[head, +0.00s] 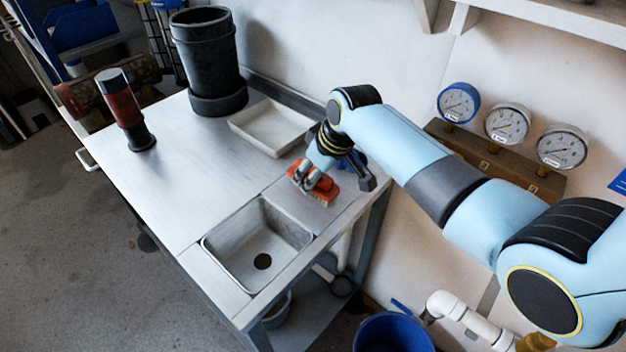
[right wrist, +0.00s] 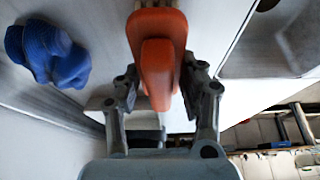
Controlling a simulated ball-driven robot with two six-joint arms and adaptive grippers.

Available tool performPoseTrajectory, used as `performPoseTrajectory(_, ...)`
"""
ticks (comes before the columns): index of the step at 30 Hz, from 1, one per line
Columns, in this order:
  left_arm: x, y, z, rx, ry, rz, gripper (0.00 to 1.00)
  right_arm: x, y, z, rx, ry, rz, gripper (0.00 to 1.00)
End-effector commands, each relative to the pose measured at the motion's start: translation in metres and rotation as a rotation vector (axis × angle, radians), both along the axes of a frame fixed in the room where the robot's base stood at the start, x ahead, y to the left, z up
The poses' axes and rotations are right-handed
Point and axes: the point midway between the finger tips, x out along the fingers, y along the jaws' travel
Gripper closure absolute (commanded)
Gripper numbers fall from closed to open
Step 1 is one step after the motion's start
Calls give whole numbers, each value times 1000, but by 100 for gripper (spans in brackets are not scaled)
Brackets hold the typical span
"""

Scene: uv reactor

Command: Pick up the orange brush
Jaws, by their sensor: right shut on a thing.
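The orange brush (head: 323,194) is at the right end of the metal bench, just behind the sink. My right gripper (head: 314,176) is at the brush from above, its fingers shut on it. In the right wrist view the brush's orange handle (right wrist: 157,50) lies between the two fingers of my right gripper (right wrist: 163,95). The fingers partly hide the brush in the head view. I cannot tell whether the brush touches the bench top. My left gripper is not in view.
The sink (head: 225,262) is in front of the brush. A white tray (head: 270,128) lies behind it. A blue cloth-like thing (right wrist: 48,52) is beside the gripper. A dark cylinder (head: 208,60) and a red-black bottle (head: 122,105) stand farther left. The bench's left middle is clear.

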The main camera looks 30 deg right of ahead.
Motion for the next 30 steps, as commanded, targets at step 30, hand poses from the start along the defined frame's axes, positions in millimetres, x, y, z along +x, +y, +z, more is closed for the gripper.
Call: performPoseTrajectory(30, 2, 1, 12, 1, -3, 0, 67, -89, 44, 100, 2, -1, -1, 94)
